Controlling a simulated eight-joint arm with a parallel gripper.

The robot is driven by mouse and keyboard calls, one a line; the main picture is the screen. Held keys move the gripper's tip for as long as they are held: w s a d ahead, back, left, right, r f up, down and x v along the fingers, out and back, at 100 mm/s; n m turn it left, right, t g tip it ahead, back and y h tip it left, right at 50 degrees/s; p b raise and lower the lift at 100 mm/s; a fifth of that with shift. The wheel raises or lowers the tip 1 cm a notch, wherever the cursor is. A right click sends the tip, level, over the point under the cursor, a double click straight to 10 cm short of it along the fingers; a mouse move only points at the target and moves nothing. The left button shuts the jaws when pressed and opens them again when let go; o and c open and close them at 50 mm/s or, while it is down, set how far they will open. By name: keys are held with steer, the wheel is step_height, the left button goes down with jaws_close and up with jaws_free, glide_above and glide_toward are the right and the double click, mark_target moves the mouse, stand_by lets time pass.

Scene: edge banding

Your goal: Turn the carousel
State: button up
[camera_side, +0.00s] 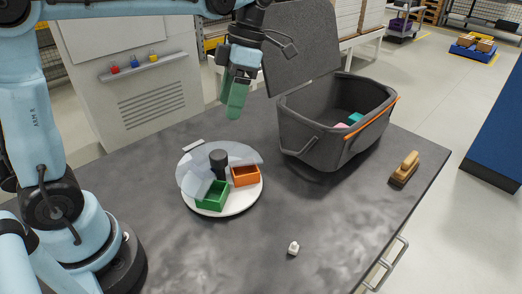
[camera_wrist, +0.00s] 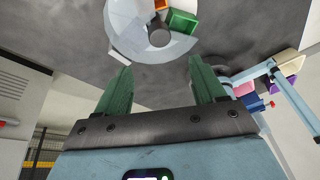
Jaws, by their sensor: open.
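The carousel (camera_side: 238,207) is a white round turntable on the dark bench, left of the middle in the side view. It has a black post (camera_side: 218,160) in the middle and a clear cover (camera_side: 190,178) over part of it. A green box (camera_side: 212,197) and an orange box (camera_side: 245,176) sit in the uncovered part. My gripper (camera_side: 233,110), with green fingers, hangs well above and behind the carousel, apart from it. In the wrist view the fingers (camera_wrist: 160,70) are spread and empty. The carousel (camera_wrist: 125,25) shows at that view's top edge, partly cut off.
A dark grey bin (camera_side: 320,135) with its lid up stands right of my gripper, holding pink and teal items. A wood-handled brush (camera_side: 405,168) lies at the right. A small white piece (camera_side: 293,248) sits near the front.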

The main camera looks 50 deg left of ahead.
mark_target(218, 154)
steer(key=s+m+t, duration=0.4)
steer(key=m, duration=1.1)
steer(key=shift+h, duration=0.3)
steer(key=shift+s+a+f, duration=0.1)
steer(key=shift+a+f, duration=0.1)
steer(key=shift+f, duration=2.75)
steer(key=shift+a+f, duration=0.15)
steer(key=shift+f, duration=2.8)
jaws_close()
